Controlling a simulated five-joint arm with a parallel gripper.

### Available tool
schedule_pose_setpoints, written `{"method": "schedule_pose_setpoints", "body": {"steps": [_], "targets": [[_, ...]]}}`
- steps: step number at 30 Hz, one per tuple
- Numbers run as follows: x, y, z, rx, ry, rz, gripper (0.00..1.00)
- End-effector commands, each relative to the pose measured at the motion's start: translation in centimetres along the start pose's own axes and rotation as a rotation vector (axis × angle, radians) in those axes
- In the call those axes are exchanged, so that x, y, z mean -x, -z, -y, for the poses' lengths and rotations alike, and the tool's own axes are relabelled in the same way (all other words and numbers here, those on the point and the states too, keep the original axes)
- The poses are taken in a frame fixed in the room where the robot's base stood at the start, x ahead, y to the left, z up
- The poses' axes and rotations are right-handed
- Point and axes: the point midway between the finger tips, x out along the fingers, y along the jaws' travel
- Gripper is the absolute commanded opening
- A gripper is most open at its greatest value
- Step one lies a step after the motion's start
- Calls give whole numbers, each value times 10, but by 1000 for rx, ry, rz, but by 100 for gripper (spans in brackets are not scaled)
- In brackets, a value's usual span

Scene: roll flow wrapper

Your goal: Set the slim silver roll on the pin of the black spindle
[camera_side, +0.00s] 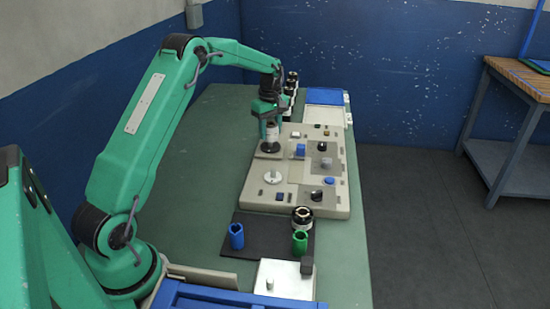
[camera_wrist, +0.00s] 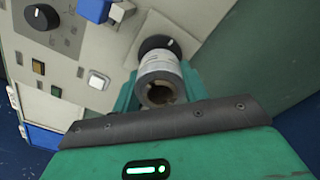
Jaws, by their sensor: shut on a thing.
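My gripper (camera_side: 269,119) points down over the machine panel, shut on the slim silver roll (camera_side: 272,132). In the wrist view the roll (camera_wrist: 158,66) sits between the teal fingers of my gripper (camera_wrist: 160,90), its open bore facing the camera. The black spindle (camera_side: 268,148) is a dark round disc just below the roll. In the wrist view the spindle (camera_wrist: 155,43) shows past the roll's far end, with a small pale mark on it. The roll hides most of the pin. I cannot tell whether the roll touches the spindle or hangs just above it.
A white spindle (camera_side: 272,176) stands nearer on the panel (camera_side: 320,205). Several dark rolls (camera_side: 290,90) stand behind my gripper. Knobs and buttons lie right.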

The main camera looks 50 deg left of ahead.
Motion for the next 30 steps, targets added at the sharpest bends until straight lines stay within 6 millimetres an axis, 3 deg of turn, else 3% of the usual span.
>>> {"method": "schedule_pose_setpoints", "body": {"steps": [30], "targets": [[-14,0,0,0,0,0,19]]}}
